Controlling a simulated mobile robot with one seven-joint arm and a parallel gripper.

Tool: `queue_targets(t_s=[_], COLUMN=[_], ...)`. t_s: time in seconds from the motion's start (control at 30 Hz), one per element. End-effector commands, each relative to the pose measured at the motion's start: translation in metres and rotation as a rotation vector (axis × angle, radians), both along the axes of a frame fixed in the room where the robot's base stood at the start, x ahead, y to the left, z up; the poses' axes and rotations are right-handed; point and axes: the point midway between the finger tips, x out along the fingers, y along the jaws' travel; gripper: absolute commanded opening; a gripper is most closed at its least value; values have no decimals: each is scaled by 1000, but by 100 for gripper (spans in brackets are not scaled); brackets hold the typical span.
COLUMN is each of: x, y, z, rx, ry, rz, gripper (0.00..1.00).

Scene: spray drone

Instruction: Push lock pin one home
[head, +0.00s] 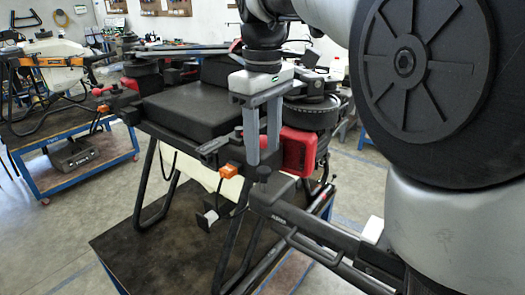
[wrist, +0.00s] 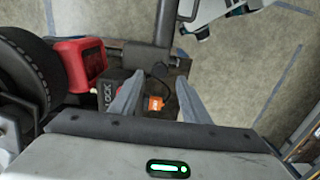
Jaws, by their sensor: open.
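My gripper (head: 262,158) is open and empty, its two grey fingers pointing down beside the front arm joint of the dark spray drone (head: 190,110). In the wrist view the gripper (wrist: 160,84) has its fingers apart. A small orange part (wrist: 155,103) shows between them, beside a black block marked LOCK (wrist: 107,92).
A red box (head: 298,150) stands close to the right of my fingers. A dark boom (head: 315,235) runs low toward the front right. The drone stands on a dark-topped table (head: 170,250). A second drone on a blue cart (head: 75,170) is at the left.

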Motion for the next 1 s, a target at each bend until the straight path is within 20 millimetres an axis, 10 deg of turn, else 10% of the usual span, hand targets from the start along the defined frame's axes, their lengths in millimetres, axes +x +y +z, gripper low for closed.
queue_targets(t_s=[0.63, 0.87, 1.0], x=[0, 0, 0], y=[0, 0, 0], z=[-40, -40, -40], rx=[0, 0, 0], ry=[0, 0, 0], rz=[0, 0, 0], gripper=[42, 4, 0])
